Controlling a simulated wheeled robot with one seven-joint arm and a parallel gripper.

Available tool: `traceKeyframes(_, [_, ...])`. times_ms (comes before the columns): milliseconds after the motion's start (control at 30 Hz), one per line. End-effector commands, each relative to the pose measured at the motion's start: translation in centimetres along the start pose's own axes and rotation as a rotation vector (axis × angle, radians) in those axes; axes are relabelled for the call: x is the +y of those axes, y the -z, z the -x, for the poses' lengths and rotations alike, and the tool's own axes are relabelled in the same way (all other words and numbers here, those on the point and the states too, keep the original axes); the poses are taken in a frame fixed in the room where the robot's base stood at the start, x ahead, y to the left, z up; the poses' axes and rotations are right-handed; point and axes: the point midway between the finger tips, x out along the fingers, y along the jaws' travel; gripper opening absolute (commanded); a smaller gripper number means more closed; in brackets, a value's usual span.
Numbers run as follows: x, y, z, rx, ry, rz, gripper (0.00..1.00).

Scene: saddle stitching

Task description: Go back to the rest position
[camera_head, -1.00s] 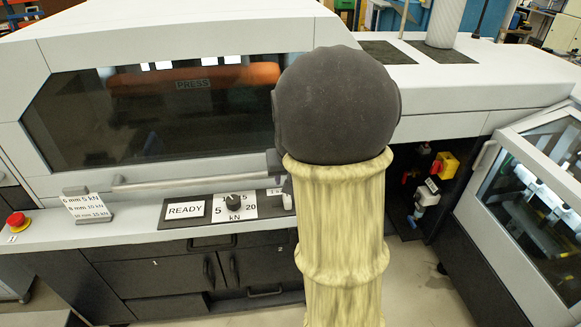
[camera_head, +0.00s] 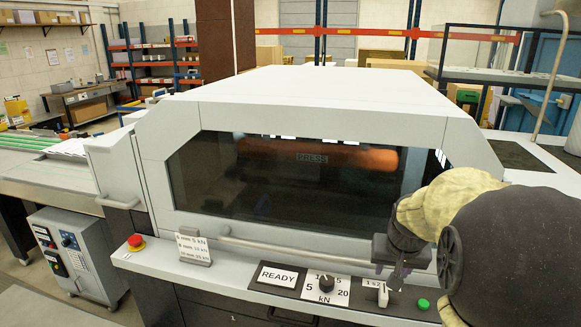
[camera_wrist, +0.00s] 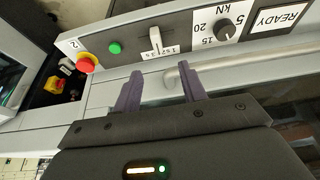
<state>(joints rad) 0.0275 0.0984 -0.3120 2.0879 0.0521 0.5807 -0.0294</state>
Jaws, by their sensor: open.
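My gripper (camera_head: 391,275) is at the lower right in the head view, in front of the press above the control panel (camera_head: 262,288). In the wrist view my gripper (camera_wrist: 161,74) shows two purple fingers spread apart with nothing between them. The fingers point toward the panel strip and the press's grey handle bar (camera_wrist: 230,69). I cannot tell how far they are from the bar. My arm fills the lower right of the head view and hides part of the press front.
The press window (camera_head: 290,180) is closed. The panel has a READY label (camera_head: 278,276), a kN knob (camera_head: 326,284), a small lever (camera_head: 383,295) and a green button (camera_head: 423,304). A red stop button (camera_head: 135,241) sits left. A grey control cabinet (camera_head: 75,260) stands at far left.

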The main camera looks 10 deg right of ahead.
Motion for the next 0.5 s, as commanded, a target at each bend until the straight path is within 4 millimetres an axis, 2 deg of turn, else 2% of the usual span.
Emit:
traceKeyframes(167, [-3.9, -5.6, -1.6, -0.055, 0.042, 0.100, 0.42])
traceKeyframes(300, [-6.9, -11.9, -2.6, -0.106, 0.076, 0.213, 0.42])
traceKeyframes(400, [-8.1, -15.6, -3.0, -0.132, 0.092, 0.280, 0.42])
traceKeyframes(500, [-8.6, -17.7, -3.1, -0.145, 0.099, 0.319, 0.42])
